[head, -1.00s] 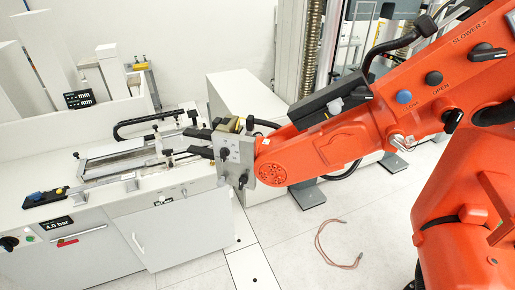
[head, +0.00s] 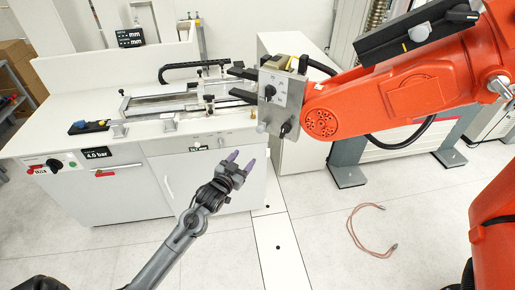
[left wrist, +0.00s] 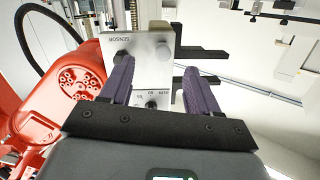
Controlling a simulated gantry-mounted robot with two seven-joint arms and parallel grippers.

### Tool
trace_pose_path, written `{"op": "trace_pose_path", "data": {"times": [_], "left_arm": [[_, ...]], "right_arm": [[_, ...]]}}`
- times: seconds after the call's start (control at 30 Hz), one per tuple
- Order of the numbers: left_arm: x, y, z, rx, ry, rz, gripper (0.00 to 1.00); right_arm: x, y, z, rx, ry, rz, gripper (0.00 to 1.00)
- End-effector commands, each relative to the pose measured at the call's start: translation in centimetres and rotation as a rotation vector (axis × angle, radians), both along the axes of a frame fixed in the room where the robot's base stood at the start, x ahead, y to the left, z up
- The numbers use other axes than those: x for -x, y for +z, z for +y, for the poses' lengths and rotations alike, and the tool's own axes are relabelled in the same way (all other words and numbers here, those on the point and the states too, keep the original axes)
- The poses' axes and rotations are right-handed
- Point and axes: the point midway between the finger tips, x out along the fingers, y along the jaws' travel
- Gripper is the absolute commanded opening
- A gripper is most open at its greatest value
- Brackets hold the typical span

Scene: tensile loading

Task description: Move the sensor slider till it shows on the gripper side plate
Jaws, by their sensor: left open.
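The gripper side plate (head: 279,102) is a grey metal plate with dark knobs at the end of the orange arm. In the left wrist view this plate (left wrist: 142,75) bears the word SENSOR, small knobs and a marked dial low down. I cannot tell which part is the sensor slider. My left gripper (head: 241,160) has purple fingers and is open and empty, below and left of the plate in the head view. In the left wrist view its fingers (left wrist: 153,72) overlap the plate's lower part; contact cannot be told. My right gripper is out of view.
The orange arm (head: 405,92) reaches in from the right. Dark jaws (head: 243,83) stick out left of the plate over the white bench (head: 60,130). A brown cable loop (head: 365,235) lies on the floor. Floor in front of the bench is clear apart from my arm.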

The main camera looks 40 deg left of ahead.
Motion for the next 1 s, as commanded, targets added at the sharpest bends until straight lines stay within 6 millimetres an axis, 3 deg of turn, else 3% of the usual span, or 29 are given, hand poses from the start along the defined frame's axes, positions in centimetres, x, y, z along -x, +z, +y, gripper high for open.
{"op": "trace_pose_path", "data": {"times": [0.03,0.2,0.43,0.8,1.0], "left_arm": [[-0.7,-0.1,0.8,-0.006,0.011,-0.027,0.61],[-2.0,1.8,1.4,-0.014,0.018,-0.08,0.61],[-4.0,2.6,1.9,-0.014,0.017,-0.09,0.61],[-9.5,2.6,3.9,-0.013,0.017,-0.091,0.61],[-11.5,2.4,4.6,-0.013,0.016,-0.09,0.61]], "right_arm": [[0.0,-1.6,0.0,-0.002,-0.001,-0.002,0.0],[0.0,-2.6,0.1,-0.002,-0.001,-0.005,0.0],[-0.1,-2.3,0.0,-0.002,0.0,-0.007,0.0],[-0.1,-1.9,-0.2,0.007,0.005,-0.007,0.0],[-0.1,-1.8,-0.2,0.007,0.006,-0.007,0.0]]}}
